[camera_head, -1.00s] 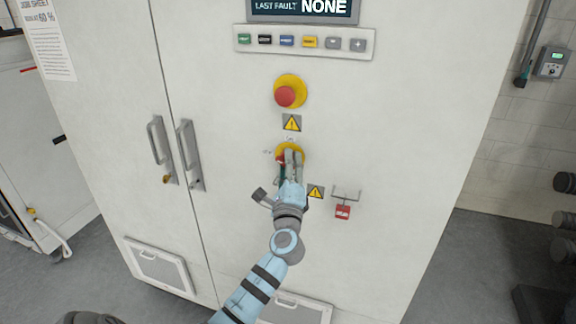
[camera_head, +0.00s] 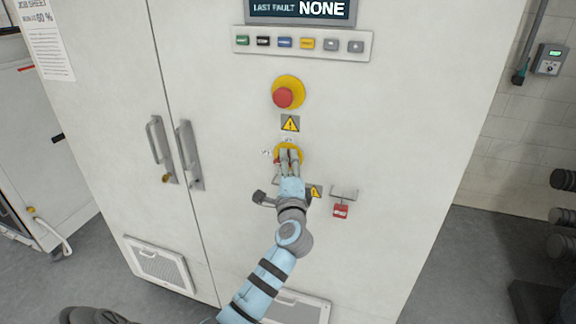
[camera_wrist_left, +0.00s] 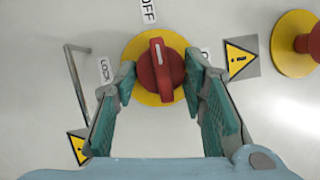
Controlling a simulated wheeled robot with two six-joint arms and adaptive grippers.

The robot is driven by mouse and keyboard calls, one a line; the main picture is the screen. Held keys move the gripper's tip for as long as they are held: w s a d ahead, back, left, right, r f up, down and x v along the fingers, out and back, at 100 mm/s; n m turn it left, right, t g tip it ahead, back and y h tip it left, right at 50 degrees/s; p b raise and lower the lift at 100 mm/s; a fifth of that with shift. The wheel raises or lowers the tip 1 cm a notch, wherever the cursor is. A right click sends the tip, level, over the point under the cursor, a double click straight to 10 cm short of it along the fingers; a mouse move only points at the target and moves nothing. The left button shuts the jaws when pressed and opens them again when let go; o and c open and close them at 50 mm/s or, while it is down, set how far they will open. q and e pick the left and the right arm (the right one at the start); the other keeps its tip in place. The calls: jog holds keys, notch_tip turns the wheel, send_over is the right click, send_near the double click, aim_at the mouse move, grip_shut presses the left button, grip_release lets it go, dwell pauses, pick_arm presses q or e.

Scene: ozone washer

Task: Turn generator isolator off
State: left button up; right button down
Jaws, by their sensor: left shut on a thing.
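The generator isolator is a red rotary handle on a round yellow plate (camera_head: 281,148) on the white cabinet door, below the red emergency stop. In the left wrist view the red handle (camera_wrist_left: 160,74) stands upright in the picture, its white mark at the top end, roughly toward the OFF label (camera_wrist_left: 148,11). A LOCK label (camera_wrist_left: 104,70) is at its left. My left gripper (camera_head: 290,158) is at the isolator, one finger on each side of the handle, shut on it. The fingers hide much of the handle in the head view. My right gripper is not in view.
A red emergency stop (camera_head: 284,97) on a yellow base is above. A red padlock (camera_head: 340,211) hangs from a metal bracket (camera_head: 343,193) at lower right. Warning signs (camera_head: 290,123) sit close by. Door handles (camera_head: 189,155) stick out at left.

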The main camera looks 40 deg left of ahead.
pick_arm(q)
jog(key=o, duration=1.2)
jog(key=shift+c, duration=0.2)
jog(key=v, duration=1.2)
jog(key=shift+a+r, duration=0.1)
